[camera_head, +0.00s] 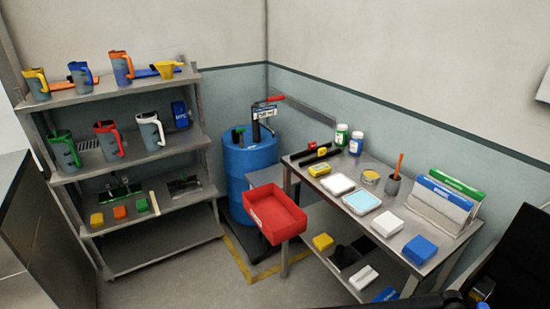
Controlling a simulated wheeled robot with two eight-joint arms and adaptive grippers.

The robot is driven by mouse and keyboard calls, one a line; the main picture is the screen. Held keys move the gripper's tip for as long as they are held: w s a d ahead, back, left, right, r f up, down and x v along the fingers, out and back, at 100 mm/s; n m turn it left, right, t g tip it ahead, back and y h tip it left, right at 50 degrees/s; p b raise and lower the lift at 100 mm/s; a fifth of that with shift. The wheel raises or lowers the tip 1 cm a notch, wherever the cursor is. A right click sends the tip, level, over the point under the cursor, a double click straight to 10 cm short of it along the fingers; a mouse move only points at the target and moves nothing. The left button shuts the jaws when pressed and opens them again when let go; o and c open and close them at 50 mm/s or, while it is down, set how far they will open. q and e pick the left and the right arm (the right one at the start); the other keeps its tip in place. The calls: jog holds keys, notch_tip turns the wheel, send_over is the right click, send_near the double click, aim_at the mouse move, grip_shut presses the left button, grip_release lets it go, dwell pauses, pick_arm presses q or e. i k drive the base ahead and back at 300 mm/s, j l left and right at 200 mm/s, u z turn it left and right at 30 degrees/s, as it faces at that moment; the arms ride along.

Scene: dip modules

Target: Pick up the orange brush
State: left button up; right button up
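A small orange block-shaped item (120,213), which looks like a brush head, lies on the lower shelf of the metal rack at the left. It sits between a similar yellow one (97,220) and a similar green one (142,206). Its bristles cannot be made out. Neither of my grippers can be made out in the view.
The grey rack (150,254) holds several jugs with coloured handles. A blue drum (248,160) stands in the corner, with a red bin (275,213) in front. A metal table (335,215) with boxes and jars is at the right. Floor before the rack is clear.

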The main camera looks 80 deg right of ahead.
aim_at(397, 170)
jog(key=z, duration=3.8)
jog(key=j, duration=1)
jog(key=i+j, duration=0.2)
jog(key=j, duration=0.15)
jog(key=i+j+u, duration=0.15)
jog(key=j, duration=0.25)
jog(key=i+j, duration=0.2)
jog(key=j, duration=0.15)
jog(key=u, duration=0.05)
